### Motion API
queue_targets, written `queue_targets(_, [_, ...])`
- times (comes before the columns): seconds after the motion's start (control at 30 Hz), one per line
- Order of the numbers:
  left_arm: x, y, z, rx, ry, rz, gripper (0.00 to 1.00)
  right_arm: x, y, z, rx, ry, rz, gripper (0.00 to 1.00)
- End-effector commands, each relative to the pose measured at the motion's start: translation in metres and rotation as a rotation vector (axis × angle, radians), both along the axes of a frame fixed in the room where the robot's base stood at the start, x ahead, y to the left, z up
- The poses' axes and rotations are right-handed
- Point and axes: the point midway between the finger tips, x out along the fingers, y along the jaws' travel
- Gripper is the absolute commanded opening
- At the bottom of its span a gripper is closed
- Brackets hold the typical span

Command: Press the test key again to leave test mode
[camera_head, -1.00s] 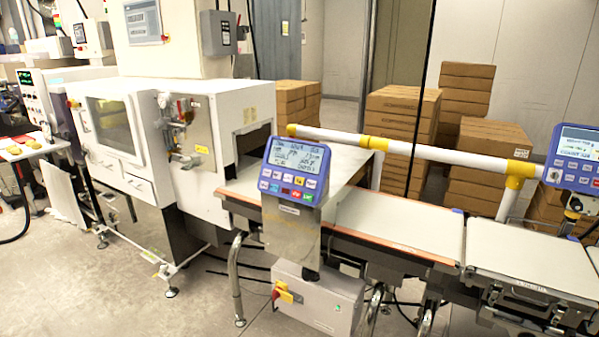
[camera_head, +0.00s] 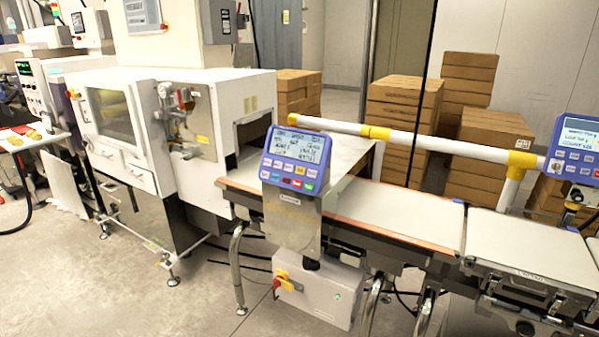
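A blue control panel (camera_head: 295,160) stands on a metal post in front of the conveyor, near the middle of the head view. Its grey screen (camera_head: 300,146) shows several lines of text too small to read. Below the screen are rows of keys (camera_head: 289,173), mostly white, with yellow, blue, red and green ones among them. I cannot tell which is the test key. A second blue panel (camera_head: 576,148) with a lit screen and keys is cut by the right edge. Neither of my grippers shows in the view.
The conveyor belt (camera_head: 395,212) runs to the right behind the panel. A white rail with yellow joints (camera_head: 376,133) spans behind it. A grey box with a red-yellow switch (camera_head: 318,290) hangs below. Stacked cartons (camera_head: 402,105) stand behind; floor (camera_head: 120,290) is clear at front left.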

Motion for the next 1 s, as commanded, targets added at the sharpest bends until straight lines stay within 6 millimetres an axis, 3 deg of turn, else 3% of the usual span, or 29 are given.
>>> queue_targets(0.03, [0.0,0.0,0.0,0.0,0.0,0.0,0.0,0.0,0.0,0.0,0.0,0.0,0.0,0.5])
queue_targets(0.3, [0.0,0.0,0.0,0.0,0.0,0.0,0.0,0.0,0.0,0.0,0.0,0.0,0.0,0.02])
queue_targets(0.33, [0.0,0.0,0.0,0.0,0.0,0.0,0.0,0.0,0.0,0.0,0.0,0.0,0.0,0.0])
queue_targets(1.0, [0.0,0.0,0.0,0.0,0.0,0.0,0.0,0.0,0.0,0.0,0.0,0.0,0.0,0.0])
